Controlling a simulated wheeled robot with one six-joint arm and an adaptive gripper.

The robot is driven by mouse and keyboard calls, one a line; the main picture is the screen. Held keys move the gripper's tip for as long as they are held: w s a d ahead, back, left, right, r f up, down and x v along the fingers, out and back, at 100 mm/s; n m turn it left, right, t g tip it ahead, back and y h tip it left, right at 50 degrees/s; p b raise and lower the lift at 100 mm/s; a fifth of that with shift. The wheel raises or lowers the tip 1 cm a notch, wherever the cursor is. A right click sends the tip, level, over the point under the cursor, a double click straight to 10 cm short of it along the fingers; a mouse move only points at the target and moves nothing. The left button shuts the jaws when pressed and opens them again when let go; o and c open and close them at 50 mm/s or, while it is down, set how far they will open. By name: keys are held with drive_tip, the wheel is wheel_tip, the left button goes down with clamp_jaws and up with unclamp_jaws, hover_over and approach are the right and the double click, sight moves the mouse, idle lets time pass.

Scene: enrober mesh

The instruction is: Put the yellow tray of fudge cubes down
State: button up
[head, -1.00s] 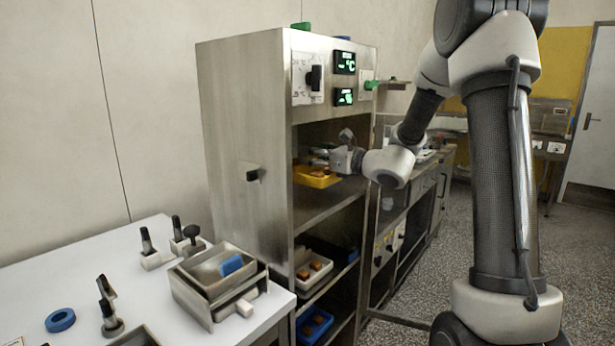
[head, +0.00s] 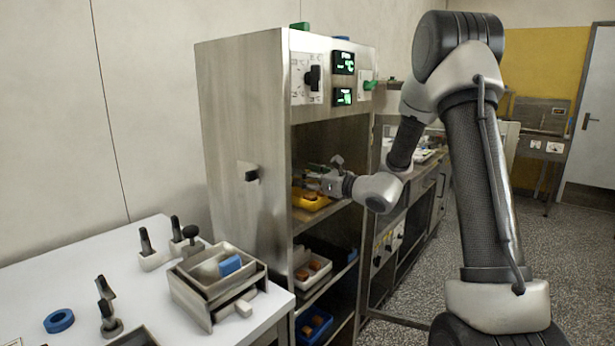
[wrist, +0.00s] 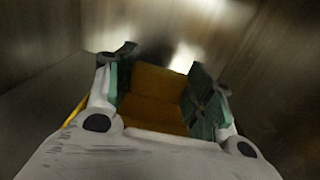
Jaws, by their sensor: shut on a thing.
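The yellow tray (head: 309,204) with brown fudge cubes is inside the upper bay of the steel cabinet, near its left wall, low over the bay's shelf (head: 325,215). I cannot tell whether it touches the shelf. My gripper (head: 316,180) reaches in from the right and is at the tray. In the wrist view the green-padded fingers (wrist: 158,95) stand either side of an amber-brown surface, and a strip of the yellow tray (wrist: 76,110) shows at the left. The fingers' exact hold on the tray is hidden.
The cabinet (head: 245,140) has lower shelves with a white tray (head: 313,271) of brown pieces and a blue tray (head: 314,325). A white table (head: 70,270) with metal bins (head: 217,275) stands at the left. A counter (head: 425,170) runs behind my arm.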

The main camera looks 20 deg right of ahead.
drive_tip(key=o, duration=1.5)
drive_tip(key=shift+f, duration=0.1)
drive_tip(key=shift+s+d, duration=0.1)
drive_tip(key=v, duration=1.2)
drive_tip(key=s+a+r+n+g+y, duration=0.2)
drive_tip(key=s+a+n+g, duration=0.6)
drive_tip(key=s, duration=0.4)
drive_tip(key=s+a+f+n+g+h, duration=0.1)
drive_tip(key=s+f+n+g+h, duration=0.2)
drive_tip(key=s+n, duration=0.75)
drive_tip(key=s+d+r+n+h, duration=0.1)
drive_tip(key=s+d+n+h, duration=0.2)
drive_tip(key=d, duration=0.2)
drive_tip(key=s+d+r+n+h, duration=0.1)
drive_tip(key=s+d+n+h, duration=0.2)
drive_tip(key=d+n, duration=0.1)
drive_tip(key=s+d+r+n+h, duration=0.2)
drive_tip(key=s+d+n+h, duration=0.1)
drive_tip(key=d, duration=0.2)
drive_tip(key=shift+s+d+t+h, duration=0.15)
drive_tip(key=shift+d+t+h, duration=0.15)
drive_tip(key=shift+d+t, duration=0.1)
